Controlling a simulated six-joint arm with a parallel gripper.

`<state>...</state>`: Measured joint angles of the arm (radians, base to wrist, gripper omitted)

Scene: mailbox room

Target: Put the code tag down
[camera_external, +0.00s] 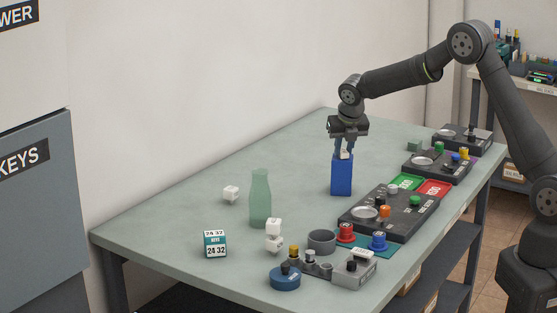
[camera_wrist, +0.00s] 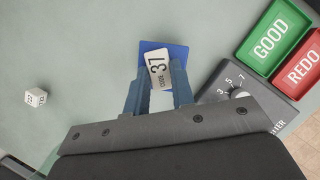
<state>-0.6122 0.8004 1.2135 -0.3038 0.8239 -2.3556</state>
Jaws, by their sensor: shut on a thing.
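The code tag (camera_wrist: 159,68) is a small white plate marked "CODE 37". In the wrist view it sits between the fingertips of my gripper (camera_wrist: 158,88), which is shut on it. In the external view my gripper (camera_external: 344,153) points down at the top of a tall blue block (camera_external: 341,177) standing on the table. Only a small pale bit of the tag (camera_external: 345,155) shows there. The blue block's top also shows behind the tag in the wrist view (camera_wrist: 179,51). I cannot tell whether tag and block touch.
A dark panel with knobs (camera_external: 385,228) and the green GOOD tray (camera_external: 406,181) and red REDO tray (camera_external: 435,188) lie to the right. The table (camera_external: 170,220) is clear at far left.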

